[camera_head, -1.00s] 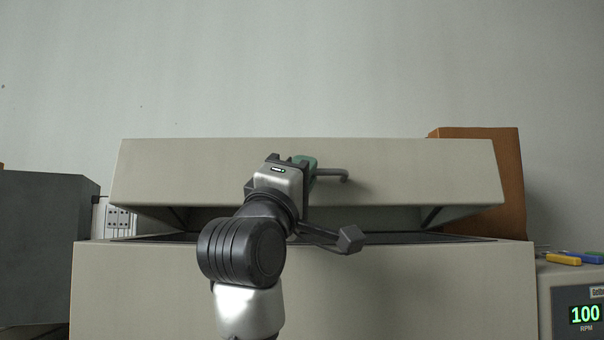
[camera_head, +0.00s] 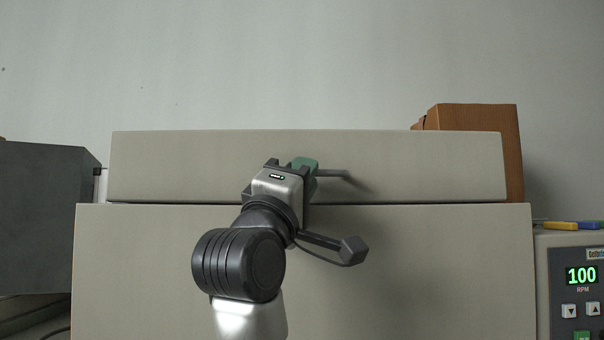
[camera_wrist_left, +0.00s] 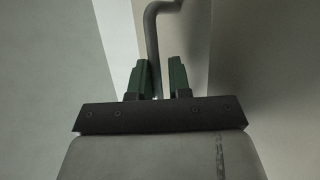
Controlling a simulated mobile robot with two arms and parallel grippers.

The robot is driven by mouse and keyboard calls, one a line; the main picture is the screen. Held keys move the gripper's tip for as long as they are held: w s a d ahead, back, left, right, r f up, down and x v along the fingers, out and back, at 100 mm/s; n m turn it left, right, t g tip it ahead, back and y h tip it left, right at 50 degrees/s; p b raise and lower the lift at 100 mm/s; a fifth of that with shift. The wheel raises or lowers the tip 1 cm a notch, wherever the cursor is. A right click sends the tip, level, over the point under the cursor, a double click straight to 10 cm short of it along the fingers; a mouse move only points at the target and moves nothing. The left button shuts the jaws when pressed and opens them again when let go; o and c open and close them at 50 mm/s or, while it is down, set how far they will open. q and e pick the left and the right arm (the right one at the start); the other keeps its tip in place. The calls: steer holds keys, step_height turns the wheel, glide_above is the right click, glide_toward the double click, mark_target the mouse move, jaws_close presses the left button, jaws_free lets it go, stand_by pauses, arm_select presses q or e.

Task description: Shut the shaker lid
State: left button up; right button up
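The shaker's beige lid (camera_head: 420,165) lies along the top of the shaker body (camera_head: 430,260) in the head view, with only a thin dark seam between them. The lid handle (camera_head: 335,173), a grey bent bar, sticks out from the lid's front face; it also shows in the left wrist view (camera_wrist_left: 152,35). My left gripper (camera_head: 307,172) is at the handle's left part. In the left wrist view its green fingers (camera_wrist_left: 157,80) stand close together on either side of the bar. My right gripper is not in view.
A brown box (camera_head: 480,145) stands behind the lid at the right. A control unit (camera_head: 575,290) reading 100 RPM is at the right, with yellow and blue tools (camera_head: 565,225) on top. A dark grey box (camera_head: 40,215) stands at the left.

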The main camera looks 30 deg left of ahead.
arm_select(q)
steer(key=shift+o, duration=0.2)
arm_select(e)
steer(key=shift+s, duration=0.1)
arm_select(q)
steer(key=shift+s+f, duration=0.1)
steer(key=shift+f, duration=0.05)
steer(key=b+v, duration=0.2)
steer(key=v, duration=0.8)
steer(key=shift+s, duration=0.2)
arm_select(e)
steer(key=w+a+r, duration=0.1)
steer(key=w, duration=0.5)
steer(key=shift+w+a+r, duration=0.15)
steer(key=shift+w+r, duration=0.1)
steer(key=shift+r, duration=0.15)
arm_select(q)
steer(key=shift+f, duration=0.15)
